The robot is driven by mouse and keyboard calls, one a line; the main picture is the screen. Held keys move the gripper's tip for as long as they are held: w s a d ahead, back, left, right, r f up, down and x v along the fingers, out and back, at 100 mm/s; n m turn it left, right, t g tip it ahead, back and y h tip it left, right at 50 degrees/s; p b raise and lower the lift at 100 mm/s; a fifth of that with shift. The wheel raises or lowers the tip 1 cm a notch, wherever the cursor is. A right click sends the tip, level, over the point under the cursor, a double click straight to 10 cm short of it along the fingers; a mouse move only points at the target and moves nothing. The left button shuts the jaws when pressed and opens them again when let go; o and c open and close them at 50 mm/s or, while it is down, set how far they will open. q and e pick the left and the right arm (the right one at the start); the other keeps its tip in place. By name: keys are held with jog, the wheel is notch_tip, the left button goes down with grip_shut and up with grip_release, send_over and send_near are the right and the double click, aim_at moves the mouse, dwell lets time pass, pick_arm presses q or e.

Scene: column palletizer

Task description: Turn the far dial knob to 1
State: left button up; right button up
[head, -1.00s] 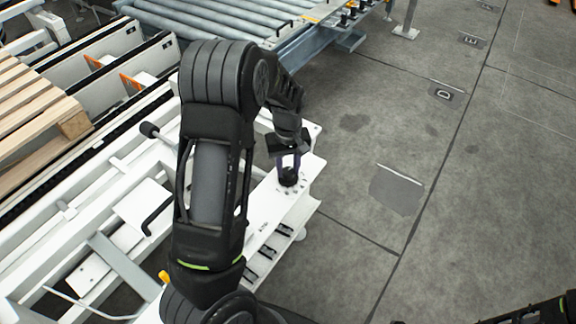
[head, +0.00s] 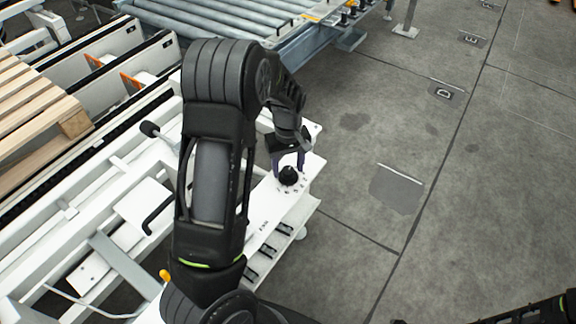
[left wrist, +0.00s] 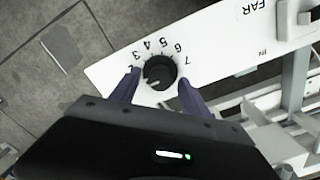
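The far dial knob (head: 288,176) is round and black, on the end of a white panel (head: 262,215). In the left wrist view the knob (left wrist: 160,71) has a ring of numbers, with 3 to 7 readable, beside the word FAR. A pale mark on it points down-left; the number there is hidden near a finger. My left gripper (head: 288,162) is open, its purple fingers on either side of the knob. In the left wrist view the gripper (left wrist: 158,92) shows gaps between fingers and knob. My right gripper's fingers are not visible.
Several black fittings (head: 268,250) line the panel's lower side. A black-knobbed lever (head: 150,129) stands left of my arm. A wooden pallet (head: 40,100) and roller conveyor (head: 215,18) lie beyond. The grey floor (head: 470,200) to the right is clear.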

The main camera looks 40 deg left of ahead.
aim_at(288, 170)
pick_arm(q)
jog(key=shift+r, duration=0.1)
notch_tip(288, 170, up, 8)
jog(key=shift+f, duration=0.2)
dwell(0.3)
dwell(0.5)
